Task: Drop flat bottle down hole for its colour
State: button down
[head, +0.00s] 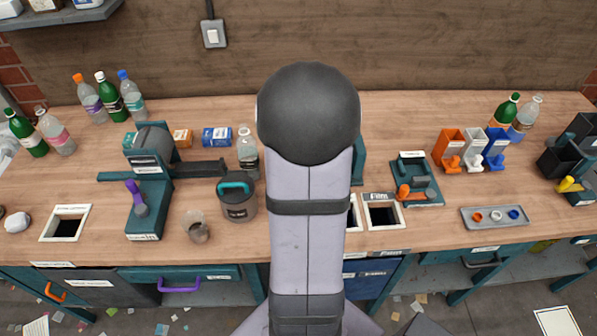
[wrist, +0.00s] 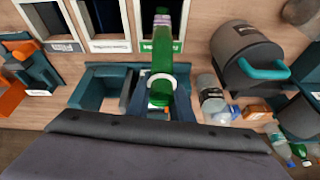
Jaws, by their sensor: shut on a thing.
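A green bottle (wrist: 161,63) stretches up the middle of the wrist view, with a white ring around its lower part. The bottle's upper end overlaps a hole (wrist: 178,19) with a green label. I cannot tell how high above it the bottle is. Two more framed holes, a middle one (wrist: 105,17) and a left one (wrist: 52,18), lie beside it. In the head view my arm hides the gripper and held bottle; a hole labelled Film (head: 383,216) shows right of the arm.
A teal fixture (wrist: 93,90) lies around the bottle's lower part. A dark lidded pot (head: 238,205) and a glass (head: 196,228) stand left of the arm. Several bottles (head: 110,98) stand at the back left. A grey tray (head: 484,226) lies at the right.

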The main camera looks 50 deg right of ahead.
jog(key=shift+f+b, duration=1.05)
jog(key=shift+f, duration=0.7)
jog(key=c, duration=1.5)
grip_release()
jog(key=shift+r, duration=0.1)
jog(key=shift+b+v, duration=0.45)
jog(key=shift+v, duration=3.1)
